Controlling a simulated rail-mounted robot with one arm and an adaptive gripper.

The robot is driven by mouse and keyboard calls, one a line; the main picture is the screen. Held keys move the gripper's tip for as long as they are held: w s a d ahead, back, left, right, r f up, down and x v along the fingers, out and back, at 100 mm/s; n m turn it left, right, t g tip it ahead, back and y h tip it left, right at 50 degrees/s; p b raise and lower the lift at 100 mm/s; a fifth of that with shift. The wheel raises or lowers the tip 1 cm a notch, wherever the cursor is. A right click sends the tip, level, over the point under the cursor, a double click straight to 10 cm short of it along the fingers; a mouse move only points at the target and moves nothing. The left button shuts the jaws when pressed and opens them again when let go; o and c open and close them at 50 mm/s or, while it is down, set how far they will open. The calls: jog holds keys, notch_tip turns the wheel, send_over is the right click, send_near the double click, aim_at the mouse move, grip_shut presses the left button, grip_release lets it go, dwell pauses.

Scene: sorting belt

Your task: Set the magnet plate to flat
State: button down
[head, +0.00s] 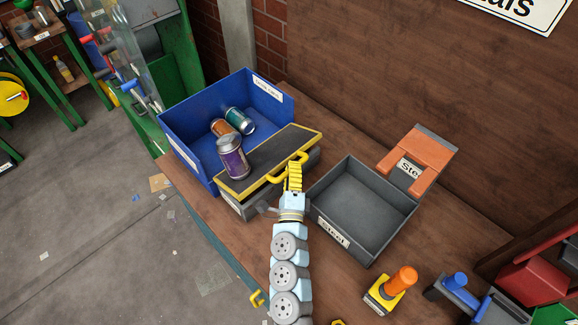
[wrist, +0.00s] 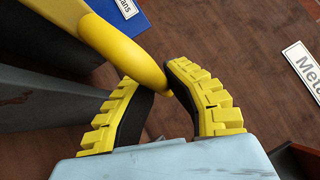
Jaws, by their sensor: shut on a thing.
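The magnet plate (head: 267,157) is a dark slab with yellow edges above a grey base (head: 240,207). It looks tilted, but its exact angle is hard to tell. A purple can (head: 233,164) with a silver top is at its left end. My gripper (head: 295,168) is shut on the plate's yellow handle (head: 275,179) at the right front side. In the wrist view the curved yellow handle (wrist: 125,45) runs between the ridged yellow fingers of my gripper (wrist: 163,88). The fingers hide part of the handle.
A blue bin (head: 183,155) behind the plate holds an orange can (head: 222,127) and a teal can (head: 240,119). An empty grey steel tray (head: 345,239) stands right of my gripper.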

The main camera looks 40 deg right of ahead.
jog(key=shift+s+f+b, duration=0.35)
jog(key=shift+f+b, duration=0.35)
jog(key=shift+f, duration=0.3)
jog(key=c, duration=1.3)
grip_release()
jog(key=shift+v, duration=6)
